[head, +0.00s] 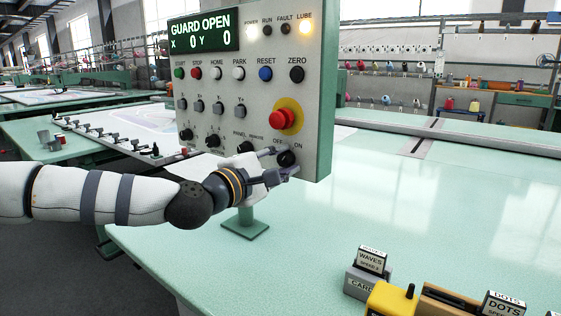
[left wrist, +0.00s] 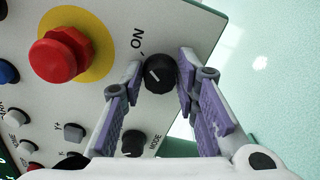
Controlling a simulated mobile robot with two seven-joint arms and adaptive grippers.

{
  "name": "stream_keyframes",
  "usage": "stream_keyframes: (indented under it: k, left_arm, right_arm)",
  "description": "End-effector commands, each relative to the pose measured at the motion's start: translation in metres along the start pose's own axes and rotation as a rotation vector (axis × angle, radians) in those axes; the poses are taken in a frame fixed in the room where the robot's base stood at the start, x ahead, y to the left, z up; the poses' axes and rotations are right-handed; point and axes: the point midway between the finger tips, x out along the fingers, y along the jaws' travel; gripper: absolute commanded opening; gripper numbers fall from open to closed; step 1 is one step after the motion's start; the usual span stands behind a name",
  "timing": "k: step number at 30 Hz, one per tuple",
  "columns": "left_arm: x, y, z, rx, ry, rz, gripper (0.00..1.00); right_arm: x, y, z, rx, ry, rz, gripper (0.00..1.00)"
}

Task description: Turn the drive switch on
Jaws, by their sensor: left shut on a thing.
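The drive switch (head: 287,158) is a black rotary knob at the lower right of the control panel (head: 309,85), under OFF and ON labels. My left gripper (head: 277,164) reaches it from the lower left, its fingers shut on the knob. In the left wrist view the knob (left wrist: 160,73) sits between the two purple-padded fingertips (left wrist: 160,80). A white pointer line shows on its face, with the ON label close by; OFF is not readable there. I cannot tell for sure which label the pointer faces. My right gripper is not in view.
A red emergency stop (head: 282,118) on a yellow disc sits just above the switch. The display (head: 204,32) reads GUARD OPEN; POWER and LUBE lamps glow. Card boxes (head: 368,272) stand at front right; the green table (head: 420,210) is otherwise mostly clear.

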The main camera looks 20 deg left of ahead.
Motion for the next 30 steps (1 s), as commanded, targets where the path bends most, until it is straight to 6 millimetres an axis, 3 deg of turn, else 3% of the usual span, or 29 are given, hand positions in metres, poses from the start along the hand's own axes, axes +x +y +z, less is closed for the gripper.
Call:
stream_keyframes:
  k: [9,10,12,13,23,30]
  left_arm:
    - [0.0,0.001,0.0,0.003,-0.001,0.001,0.0]
    - [0.0,0.001,0.0,0.003,-0.001,0.001,0.3]
    - [0.0,0.0,0.0,0.002,-0.001,0.001,0.46]
    - [0.0,0.0,0.0,0.002,-0.001,0.001,0.48]
    - [-0.005,0.0,0.0,0.001,-0.001,0.0,0.48]
    - [-0.065,0.002,0.0,-0.003,-0.001,0.003,0.48]
  right_arm:
    - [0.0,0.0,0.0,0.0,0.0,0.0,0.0]
    - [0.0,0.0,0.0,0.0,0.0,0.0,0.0]
    - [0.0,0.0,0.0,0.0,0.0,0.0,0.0]
    - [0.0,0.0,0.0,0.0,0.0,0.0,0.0]
    - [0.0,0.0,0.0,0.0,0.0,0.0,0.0]
    - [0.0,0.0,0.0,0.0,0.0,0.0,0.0]
